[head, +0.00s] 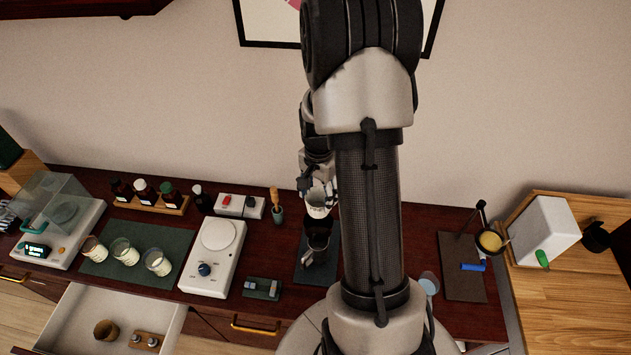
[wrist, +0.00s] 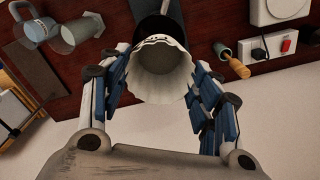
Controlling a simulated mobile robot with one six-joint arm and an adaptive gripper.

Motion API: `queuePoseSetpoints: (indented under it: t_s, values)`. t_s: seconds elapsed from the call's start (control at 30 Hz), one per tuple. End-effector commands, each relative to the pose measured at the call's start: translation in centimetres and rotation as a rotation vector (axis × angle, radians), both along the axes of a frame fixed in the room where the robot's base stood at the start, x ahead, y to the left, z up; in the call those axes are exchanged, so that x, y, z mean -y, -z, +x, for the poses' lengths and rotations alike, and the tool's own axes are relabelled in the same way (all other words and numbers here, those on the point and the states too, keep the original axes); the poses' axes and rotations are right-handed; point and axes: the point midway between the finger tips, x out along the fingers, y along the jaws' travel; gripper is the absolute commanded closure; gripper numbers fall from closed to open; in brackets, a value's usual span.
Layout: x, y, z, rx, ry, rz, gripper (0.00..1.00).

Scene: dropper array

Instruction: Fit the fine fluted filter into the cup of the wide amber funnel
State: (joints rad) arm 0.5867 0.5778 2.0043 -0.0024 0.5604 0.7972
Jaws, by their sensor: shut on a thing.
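A white fluted filter (head: 318,209) with a wavy rim is held in my gripper (head: 318,191). The wrist view shows the filter (wrist: 163,70) between the blue-padded fingers of my gripper (wrist: 160,75), its open mouth facing the camera. In the head view a dark, cup-like vessel (head: 317,236) stands just below the filter on a dark mat (head: 331,265); I take it for the wide amber funnel, though its colour is too dark to be sure. In the wrist view a dark rim (wrist: 158,14) shows behind the filter. Whether the two touch is unclear.
A white device with a round plate (head: 218,237) stands left of the mat, near a wooden-handled tool in a small pot (head: 276,207). Several beakers (head: 125,252) stand on a green mat. An open drawer (head: 70,308) juts out front left. A clear glass (head: 429,283) is right of my arm.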

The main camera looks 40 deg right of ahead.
Motion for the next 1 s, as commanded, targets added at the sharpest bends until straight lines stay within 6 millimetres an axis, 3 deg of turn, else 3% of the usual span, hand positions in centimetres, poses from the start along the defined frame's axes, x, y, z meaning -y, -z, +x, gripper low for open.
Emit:
queuePoseSetpoints:
  t_s: [0.4,0.8,1.0]
  values:
    - [-0.1,0.2,0.0,-0.001,-0.03,0.0,0.56]
    - [-0.1,3.7,0.0,-0.001,-0.028,0.0,0.56]
    - [-0.1,4.3,0.0,-0.001,-0.028,0.0,0.56]
